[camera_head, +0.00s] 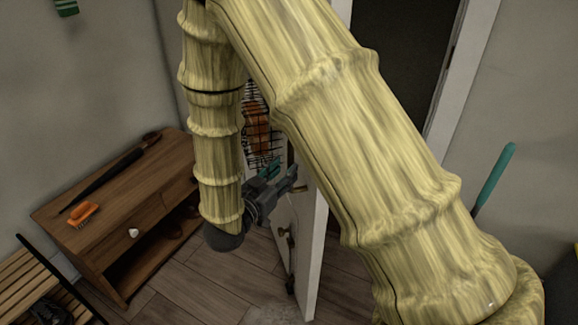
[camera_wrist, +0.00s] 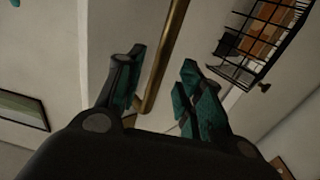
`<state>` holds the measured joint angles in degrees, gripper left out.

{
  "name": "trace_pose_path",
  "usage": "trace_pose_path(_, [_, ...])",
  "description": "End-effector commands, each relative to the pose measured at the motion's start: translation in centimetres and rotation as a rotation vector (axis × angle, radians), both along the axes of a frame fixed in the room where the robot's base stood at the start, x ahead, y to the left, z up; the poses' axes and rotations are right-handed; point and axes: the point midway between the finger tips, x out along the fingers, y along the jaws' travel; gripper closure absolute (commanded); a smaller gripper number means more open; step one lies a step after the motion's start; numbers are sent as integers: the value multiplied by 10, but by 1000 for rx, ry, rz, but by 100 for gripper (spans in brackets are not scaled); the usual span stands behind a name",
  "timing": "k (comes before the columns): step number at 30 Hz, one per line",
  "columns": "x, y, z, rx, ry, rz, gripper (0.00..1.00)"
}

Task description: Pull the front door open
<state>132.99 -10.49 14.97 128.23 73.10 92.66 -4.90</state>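The white front door (camera_head: 312,245) stands ajar, its edge facing me in the head view, with a dark opening behind it. A brass bar handle (camera_wrist: 165,50) runs between my gripper's fingers in the wrist view; a bit of it also shows beside the fingertips in the head view (camera_head: 300,188). My gripper (camera_head: 283,172) is at the door's left face. Its teal-tipped fingers are spread in the wrist view (camera_wrist: 162,68), with a visible gap on the right side of the bar. Contact with the handle cannot be told. My arm hides much of the door.
A wooden cabinet (camera_head: 115,205) stands left of the door, with an orange brush (camera_head: 82,213) and a dark long tool on top. A slatted bench (camera_head: 35,290) is at bottom left. A black wire rack (camera_wrist: 262,40) hangs nearby. Plank floor (camera_head: 180,300) shows between cabinet and door.

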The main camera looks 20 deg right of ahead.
Motion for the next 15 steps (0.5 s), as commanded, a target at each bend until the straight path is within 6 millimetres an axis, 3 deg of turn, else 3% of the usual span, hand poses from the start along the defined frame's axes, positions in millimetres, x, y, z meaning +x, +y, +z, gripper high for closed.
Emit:
trace_pose_path(9, [-31, 46, 0, -1, 1, 2, 63])
trace_pose_path(15, [-42, 61, 0, -1, 1, 1, 63])
